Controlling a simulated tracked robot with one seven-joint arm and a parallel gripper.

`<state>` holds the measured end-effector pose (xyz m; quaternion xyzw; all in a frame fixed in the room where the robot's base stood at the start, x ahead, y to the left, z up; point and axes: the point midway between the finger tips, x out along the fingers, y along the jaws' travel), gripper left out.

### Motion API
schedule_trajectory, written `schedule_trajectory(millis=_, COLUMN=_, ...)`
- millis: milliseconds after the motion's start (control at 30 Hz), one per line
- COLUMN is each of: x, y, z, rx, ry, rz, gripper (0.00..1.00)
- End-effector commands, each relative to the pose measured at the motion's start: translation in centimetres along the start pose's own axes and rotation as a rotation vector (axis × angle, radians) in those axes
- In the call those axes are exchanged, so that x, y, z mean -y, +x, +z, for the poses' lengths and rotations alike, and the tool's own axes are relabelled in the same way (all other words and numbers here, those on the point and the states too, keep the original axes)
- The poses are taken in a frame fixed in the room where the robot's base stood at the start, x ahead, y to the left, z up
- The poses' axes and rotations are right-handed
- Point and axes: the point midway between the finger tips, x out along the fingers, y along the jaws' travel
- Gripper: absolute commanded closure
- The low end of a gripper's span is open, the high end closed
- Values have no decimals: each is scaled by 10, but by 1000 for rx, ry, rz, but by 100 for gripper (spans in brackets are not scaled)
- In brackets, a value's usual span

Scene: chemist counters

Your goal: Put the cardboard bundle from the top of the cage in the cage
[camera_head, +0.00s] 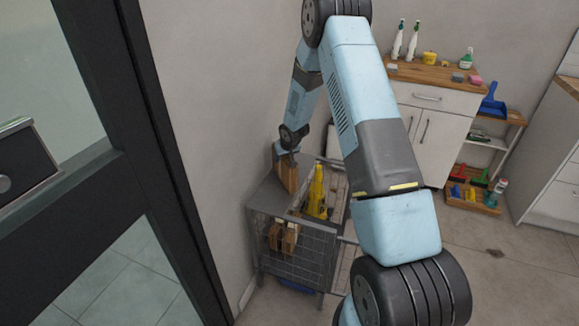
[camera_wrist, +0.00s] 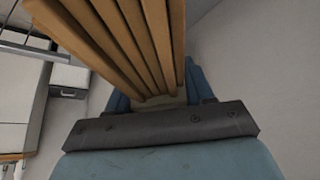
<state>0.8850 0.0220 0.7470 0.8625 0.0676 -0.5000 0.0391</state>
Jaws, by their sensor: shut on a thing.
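The cardboard bundle (camera_head: 288,174) is a stack of brown sheets held upright at the top of the cage, near the wall. In the wrist view the bundle (camera_wrist: 125,40) fills the upper middle, its layered edges running into the jaws. My gripper (camera_head: 288,155) is shut on the bundle from above; the wrist view shows blue fingers (camera_wrist: 200,82) beside it. The grey wire cage (camera_head: 290,252) stands below, with a flat grey top panel at its left back. Whether the bundle touches that panel I cannot tell.
A yellow folded sign (camera_head: 317,192) stands in the cage's open right part. Other brown cardboard (camera_head: 283,238) lies inside, behind the mesh. A white cabinet (camera_head: 432,120) with bottles stands behind right. A dark door frame (camera_head: 150,150) is at left. Floor is clear at right.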

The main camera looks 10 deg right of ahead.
Motion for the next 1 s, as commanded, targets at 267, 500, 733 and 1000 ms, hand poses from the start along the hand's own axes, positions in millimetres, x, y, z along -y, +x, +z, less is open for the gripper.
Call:
schedule_trajectory(millis=267, x=0, y=0, z=0, rx=0, ry=0, rz=0, gripper=83)
schedule_trajectory(millis=500, x=0, y=0, z=0, rx=-1, ry=0, rz=0, gripper=96)
schedule_trajectory(millis=733, x=-1, y=-9, z=-6, rx=-3, ry=1, rz=0, gripper=96)
schedule_trajectory(millis=1000, x=2, y=-56, z=-15, rx=-3, ry=1, rz=1, gripper=96)
